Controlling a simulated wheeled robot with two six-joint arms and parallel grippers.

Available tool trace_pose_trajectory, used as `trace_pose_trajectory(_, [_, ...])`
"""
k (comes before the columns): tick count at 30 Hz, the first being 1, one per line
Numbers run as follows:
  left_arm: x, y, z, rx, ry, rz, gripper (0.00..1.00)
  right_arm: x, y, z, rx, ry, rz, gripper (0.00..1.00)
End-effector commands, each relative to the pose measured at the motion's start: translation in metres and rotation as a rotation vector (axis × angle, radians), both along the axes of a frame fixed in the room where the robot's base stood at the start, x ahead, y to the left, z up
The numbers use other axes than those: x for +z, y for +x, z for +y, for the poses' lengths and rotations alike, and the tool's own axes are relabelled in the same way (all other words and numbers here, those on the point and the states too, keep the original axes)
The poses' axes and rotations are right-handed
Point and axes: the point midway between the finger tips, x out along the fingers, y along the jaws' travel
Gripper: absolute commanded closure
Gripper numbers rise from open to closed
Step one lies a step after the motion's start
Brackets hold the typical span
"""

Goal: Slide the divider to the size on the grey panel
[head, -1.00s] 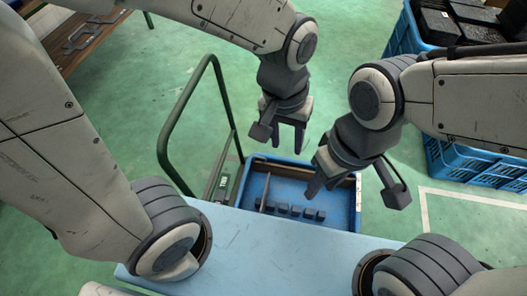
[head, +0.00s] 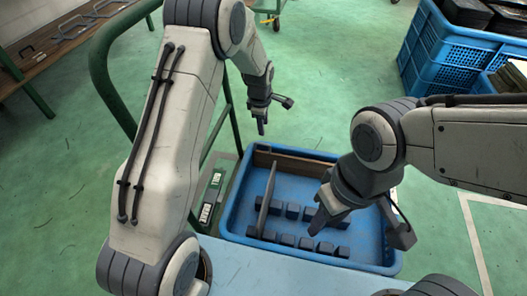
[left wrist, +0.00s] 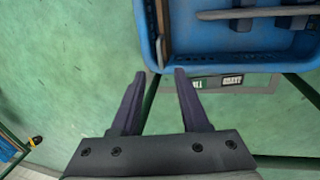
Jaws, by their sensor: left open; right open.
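The blue tray (head: 228,212) shows most of its inside in the head view. The thin grey divider (head: 266,200) stands across it near the left side, among two rows of dark blocks (head: 308,214). The divider also shows at the top of the left wrist view (left wrist: 255,12). A small grey-green panel (head: 211,197) with pale labels is left of the tray; its writing is too small to read. My left gripper (head: 262,128) is open and empty, apart from the divider, near the tray's far rim. My right gripper (head: 318,218) is open above the tray's middle right.
A brown strip (head: 292,163) lines the tray's far wall. A green rail (head: 105,70) rises left of the tray. A pale blue surface (head: 270,272) lies in front. Blue crates (head: 450,65) stand at the back right. Green floor beyond the tray is clear.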

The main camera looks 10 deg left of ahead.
Motion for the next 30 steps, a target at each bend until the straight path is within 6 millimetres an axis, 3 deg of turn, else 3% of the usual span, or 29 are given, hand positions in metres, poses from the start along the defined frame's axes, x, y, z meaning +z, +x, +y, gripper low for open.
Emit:
trace_pose_trajectory(18, [-0.097, 0.019, 0.003, 0.023, -0.002, 0.000, 0.55, -0.050, 0.000, 0.000, 0.000, 0.000, 0.000, 0.59])
trace_pose_trajectory(30, [-0.108, 0.022, 0.003, 0.022, -0.003, -0.001, 0.55, -0.054, 0.000, 0.000, 0.000, 0.000, 0.000, 0.59])
